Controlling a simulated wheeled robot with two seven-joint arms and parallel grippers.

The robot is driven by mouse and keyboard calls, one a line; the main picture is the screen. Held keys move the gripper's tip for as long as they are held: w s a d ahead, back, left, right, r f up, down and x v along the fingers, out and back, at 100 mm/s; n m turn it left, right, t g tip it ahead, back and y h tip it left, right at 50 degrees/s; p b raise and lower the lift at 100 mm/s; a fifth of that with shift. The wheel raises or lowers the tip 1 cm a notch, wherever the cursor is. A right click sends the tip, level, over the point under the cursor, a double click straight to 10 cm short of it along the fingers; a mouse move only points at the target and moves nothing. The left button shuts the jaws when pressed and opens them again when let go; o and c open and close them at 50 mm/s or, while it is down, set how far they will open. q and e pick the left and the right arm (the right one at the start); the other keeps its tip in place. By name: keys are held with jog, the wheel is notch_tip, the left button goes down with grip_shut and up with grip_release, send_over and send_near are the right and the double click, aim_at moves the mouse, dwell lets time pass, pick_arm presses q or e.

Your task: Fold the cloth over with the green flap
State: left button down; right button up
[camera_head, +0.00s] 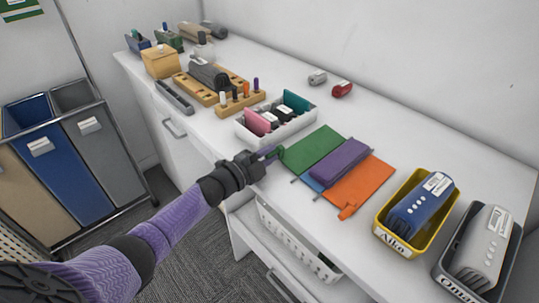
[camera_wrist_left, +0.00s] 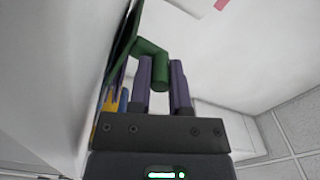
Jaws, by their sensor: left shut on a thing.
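The cloth lies on the white counter, with a green flap (camera_head: 310,150) on the left, an orange flap (camera_head: 362,186) on the right, a purple panel (camera_head: 340,163) on top between them and a bit of blue (camera_head: 311,184) at the near edge. A small orange tab (camera_head: 348,212) sticks out at the near corner. My left gripper (camera_head: 273,153) is at the green flap's near left corner. In the left wrist view, its purple fingers (camera_wrist_left: 164,80) are shut on the green tab (camera_wrist_left: 149,47). My right gripper is out of view.
A white divided tray (camera_head: 277,134) stands just left of the cloth. A yellow bin (camera_head: 388,238) with a blue device and a dark bin (camera_head: 449,266) with a grey device stand to the right. A red stapler (camera_head: 342,90) lies behind.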

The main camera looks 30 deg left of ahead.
pick_arm(q)
jog(key=shift+f, duration=0.1)
dwell(0.3)
jog(key=c, duration=0.6)
grip_release()
jog(key=shift+s, duration=0.1)
jog(key=p+v, duration=0.2)
jog(key=v, duration=0.7)
jog(key=shift+s+a+p, duration=0.15)
jog(key=shift+s+p, duration=0.2)
